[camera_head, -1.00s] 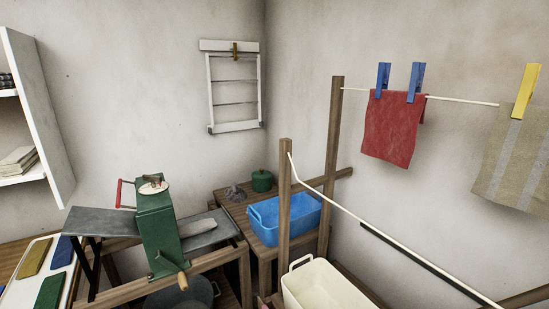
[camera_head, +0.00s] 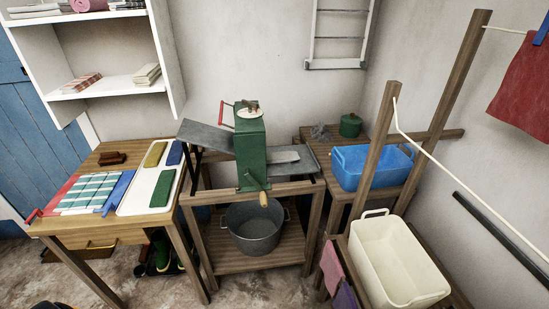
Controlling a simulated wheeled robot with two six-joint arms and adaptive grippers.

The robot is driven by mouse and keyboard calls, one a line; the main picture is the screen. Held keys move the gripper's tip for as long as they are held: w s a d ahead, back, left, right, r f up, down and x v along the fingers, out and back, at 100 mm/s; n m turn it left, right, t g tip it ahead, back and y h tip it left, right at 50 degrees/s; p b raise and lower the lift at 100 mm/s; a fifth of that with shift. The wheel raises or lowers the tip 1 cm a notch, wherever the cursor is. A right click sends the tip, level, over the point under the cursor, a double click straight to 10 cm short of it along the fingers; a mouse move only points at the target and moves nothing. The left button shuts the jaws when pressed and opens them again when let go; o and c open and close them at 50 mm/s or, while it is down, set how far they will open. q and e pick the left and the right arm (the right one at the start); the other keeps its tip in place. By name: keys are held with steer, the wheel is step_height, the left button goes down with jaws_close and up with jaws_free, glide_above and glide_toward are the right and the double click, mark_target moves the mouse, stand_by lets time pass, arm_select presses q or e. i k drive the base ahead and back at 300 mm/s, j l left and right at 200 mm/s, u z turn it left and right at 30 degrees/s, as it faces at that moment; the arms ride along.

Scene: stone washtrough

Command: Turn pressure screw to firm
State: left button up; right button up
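The green wringer (camera_head: 250,150) stands upright on a wooden stand in the middle of the view. On its top is a round pale dial (camera_head: 249,113) with a small dark knob-like part at its centre, which looks like the pressure screw. Its markings are too small to read. A red handle (camera_head: 222,111) sticks out at the wringer's upper left. A crank with a wooden grip (camera_head: 263,199) hangs at its lower front. Grey boards slope out on both sides. Neither of my grippers can be made out in the view.
A metal pot (camera_head: 254,230) stands on the stand's lower shelf. A wooden table (camera_head: 90,227) with cloths and a white tray (camera_head: 142,204) is at left. A blue tub (camera_head: 345,182) and a cream tub (camera_head: 395,278) stand at right by wooden posts. Floor shows in front.

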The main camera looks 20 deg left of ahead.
mark_target(252, 105)
steer(key=j+u, duration=0.15)
steer(key=j, duration=0.3)
steer(key=i+j+u, duration=0.2)
steer(key=j, duration=0.2)
steer(key=i+j+u, duration=0.15)
steer(key=j, duration=0.25)
steer(key=k, duration=0.05)
